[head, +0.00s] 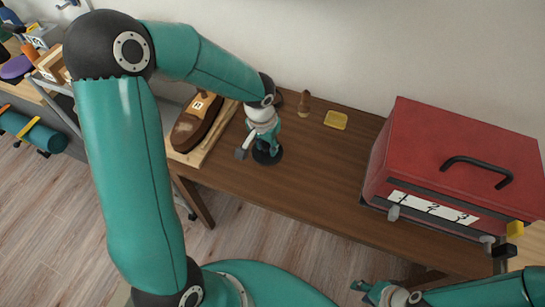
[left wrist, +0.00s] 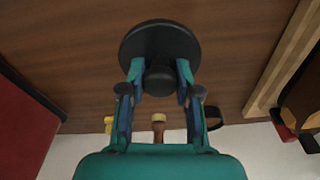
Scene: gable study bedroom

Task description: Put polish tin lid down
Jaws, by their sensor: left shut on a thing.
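My left gripper (head: 264,143) is shut on the polish tin lid (head: 267,155), a black round disc with a central knob. The left wrist view shows the lid (left wrist: 160,42) with its knob between the two fingers (left wrist: 159,75). The lid is low over the brown table (head: 310,175); I cannot tell whether it touches. In the left wrist view a dark, round-edged thing (left wrist: 215,115), perhaps the tin, stands beyond the fingers, partly hidden. My right gripper (head: 368,291) is at the bottom right of the head view, away from the lid; its jaw opening is unclear.
A brown shoe (head: 196,125) rests on a wooden board left of my left gripper. A small brown brush (head: 304,104) and a yellow piece (head: 336,120) lie near the wall. A large red box (head: 450,150) stands at the right. The table between gripper and box is clear.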

